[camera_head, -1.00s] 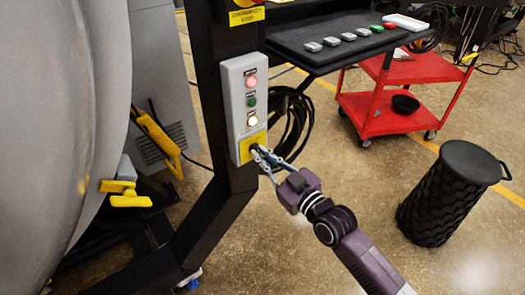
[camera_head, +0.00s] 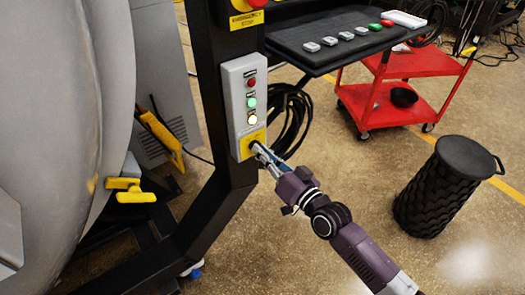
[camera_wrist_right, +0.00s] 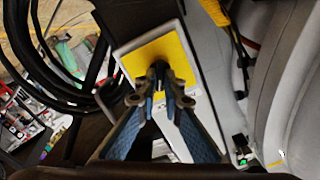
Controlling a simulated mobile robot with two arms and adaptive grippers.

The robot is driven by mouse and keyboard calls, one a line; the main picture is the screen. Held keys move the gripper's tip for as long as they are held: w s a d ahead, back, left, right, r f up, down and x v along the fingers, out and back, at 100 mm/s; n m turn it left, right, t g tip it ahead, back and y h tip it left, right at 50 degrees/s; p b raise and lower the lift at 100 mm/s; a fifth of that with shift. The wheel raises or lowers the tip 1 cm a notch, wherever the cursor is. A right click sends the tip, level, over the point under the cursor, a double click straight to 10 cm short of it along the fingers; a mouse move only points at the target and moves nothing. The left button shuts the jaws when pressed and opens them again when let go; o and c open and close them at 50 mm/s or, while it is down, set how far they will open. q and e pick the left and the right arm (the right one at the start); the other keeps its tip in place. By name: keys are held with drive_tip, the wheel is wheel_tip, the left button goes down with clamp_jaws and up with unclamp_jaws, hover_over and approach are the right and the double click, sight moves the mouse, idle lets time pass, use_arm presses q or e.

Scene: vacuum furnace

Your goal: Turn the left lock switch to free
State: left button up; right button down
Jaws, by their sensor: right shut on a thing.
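The grey control box (camera_head: 236,90) is fixed to a black post. It carries a dark red light (camera_head: 250,83), a lit green light (camera_head: 251,102), a lit whitish light (camera_head: 252,120) and a yellow plate (camera_head: 243,146) at its bottom. The yellow plate also shows in the right wrist view (camera_wrist_right: 138,60). A small black lock switch (camera_wrist_right: 158,67) sits on this plate. My right gripper (camera_head: 257,148) is shut on the switch, its fingertips close to the plate; they also show in the right wrist view (camera_wrist_right: 160,84). The fingers hide most of the switch. My left gripper is not in view.
A yellow-handled latch (camera_head: 130,190) is on the large grey furnace body (camera_head: 55,100) at left. Coiled black cables (camera_head: 293,120) hang right of the post. A shelf with buttons (camera_head: 330,58), a red cart (camera_head: 390,110) and a black bin (camera_head: 445,190) stand to the right.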

idle(0.4)
drive_tip(key=c, duration=2.1)
unclamp_jaws()
drive_tip(key=v, duration=1.2)
